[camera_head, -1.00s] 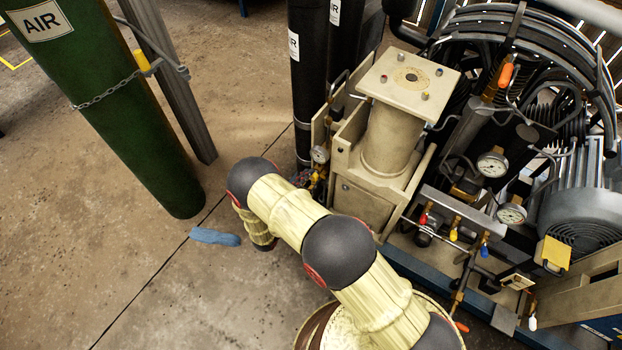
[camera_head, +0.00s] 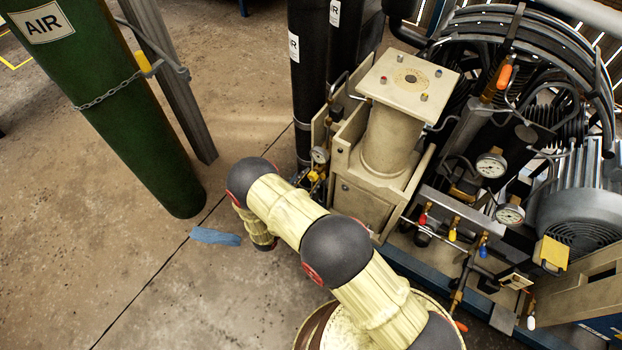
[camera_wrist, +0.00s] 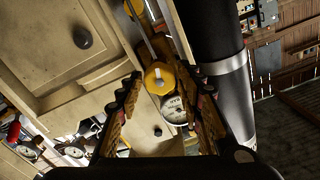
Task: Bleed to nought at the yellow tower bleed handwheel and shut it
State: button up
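The yellow handwheel (camera_wrist: 158,78) is close ahead in the wrist view, with a pale bar across its face. In the head view it is a small yellow spot (camera_head: 314,176) at the left side of the beige tower (camera_head: 388,140). A round white gauge (camera_wrist: 174,108) sits just beside it, and also shows in the head view (camera_head: 320,155); its needle is too small to read. My gripper (camera_wrist: 159,72) is open, with one finger on each side of the handwheel. Contact between fingertips and rim cannot be told. My arm mostly hides the gripper in the head view.
A black cylinder (camera_wrist: 215,50) stands close to the right of my gripper. The compressor carries more gauges (camera_head: 490,165) and coloured small valves (camera_head: 453,234) at right. A green AIR cylinder (camera_head: 120,110) and a blue cloth (camera_head: 215,237) are at left; floor between is clear.

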jog(key=shift+o, duration=0.6)
jog(key=shift+s+a, duration=0.1)
jog(key=shift+v, duration=2.9)
